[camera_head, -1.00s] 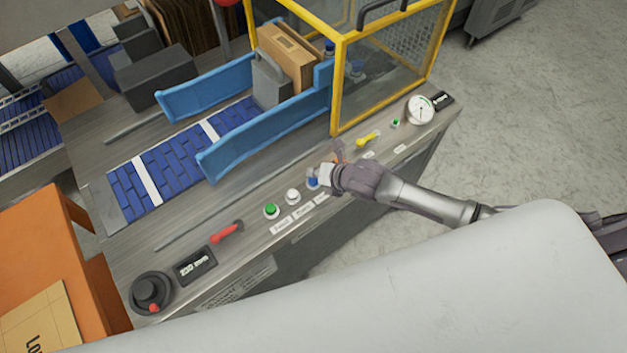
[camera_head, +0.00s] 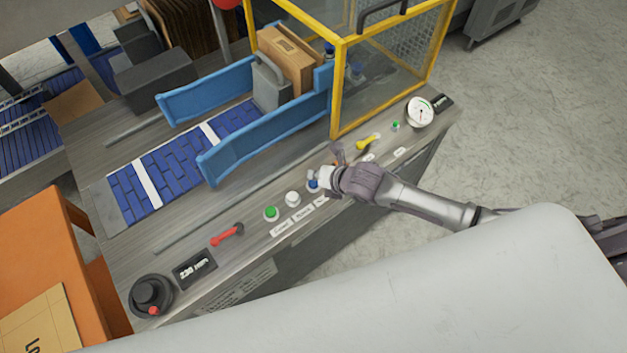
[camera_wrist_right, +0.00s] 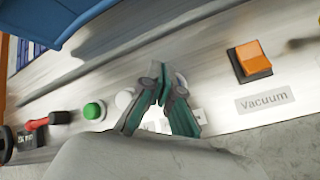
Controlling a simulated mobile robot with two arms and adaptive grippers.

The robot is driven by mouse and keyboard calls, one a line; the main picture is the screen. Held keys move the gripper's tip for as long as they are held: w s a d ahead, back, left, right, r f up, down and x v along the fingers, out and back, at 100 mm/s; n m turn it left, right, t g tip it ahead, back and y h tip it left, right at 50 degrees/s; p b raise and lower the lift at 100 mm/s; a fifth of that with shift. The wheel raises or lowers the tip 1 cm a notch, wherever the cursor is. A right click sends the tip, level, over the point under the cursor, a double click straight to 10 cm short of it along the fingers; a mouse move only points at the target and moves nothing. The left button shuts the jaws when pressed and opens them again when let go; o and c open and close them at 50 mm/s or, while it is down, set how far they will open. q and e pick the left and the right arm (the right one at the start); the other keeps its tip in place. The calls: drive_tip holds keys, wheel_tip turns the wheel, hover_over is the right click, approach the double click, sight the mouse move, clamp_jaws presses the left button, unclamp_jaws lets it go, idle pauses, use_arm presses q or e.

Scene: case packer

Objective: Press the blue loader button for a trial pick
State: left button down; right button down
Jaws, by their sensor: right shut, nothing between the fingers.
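The blue button (camera_head: 312,186) is on the sloping front panel, right of a white button (camera_head: 292,198) and a green button (camera_head: 270,213). My right gripper (camera_head: 320,178) is shut and empty, right at the blue button and partly covering it. I cannot tell whether it touches the button. In the right wrist view, the shut fingers (camera_wrist_right: 162,82) point at the panel between the white button (camera_wrist_right: 124,98) and an orange Vacuum switch (camera_wrist_right: 251,58). The fingers hide the blue button there. My left gripper is not in view.
A red lever (camera_head: 227,235), a black knob (camera_head: 150,293) and a small display (camera_head: 195,268) are on the panel's left. A yellow lever (camera_head: 368,142) and a gauge (camera_head: 420,112) are on its right. Blue guide rails (camera_head: 265,132) and a yellow-framed guard (camera_head: 341,90) stand behind.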

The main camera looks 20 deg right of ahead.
sight(315, 183)
drive_tip(key=shift+f, duration=0.15)
drive_tip(key=shift+f, duration=0.3)
drive_tip(key=shift+f+b, duration=0.4)
drive_tip(key=shift+f, duration=0.1)
idle(0.8)
idle(0.3)
drive_tip(key=shift+r+p, duration=0.9)
drive_tip(key=shift+p, duration=0.1)
wheel_tip(315, 183, up, 5)
drive_tip(key=p, duration=0.5)
drive_tip(key=shift+r, duration=0.1)
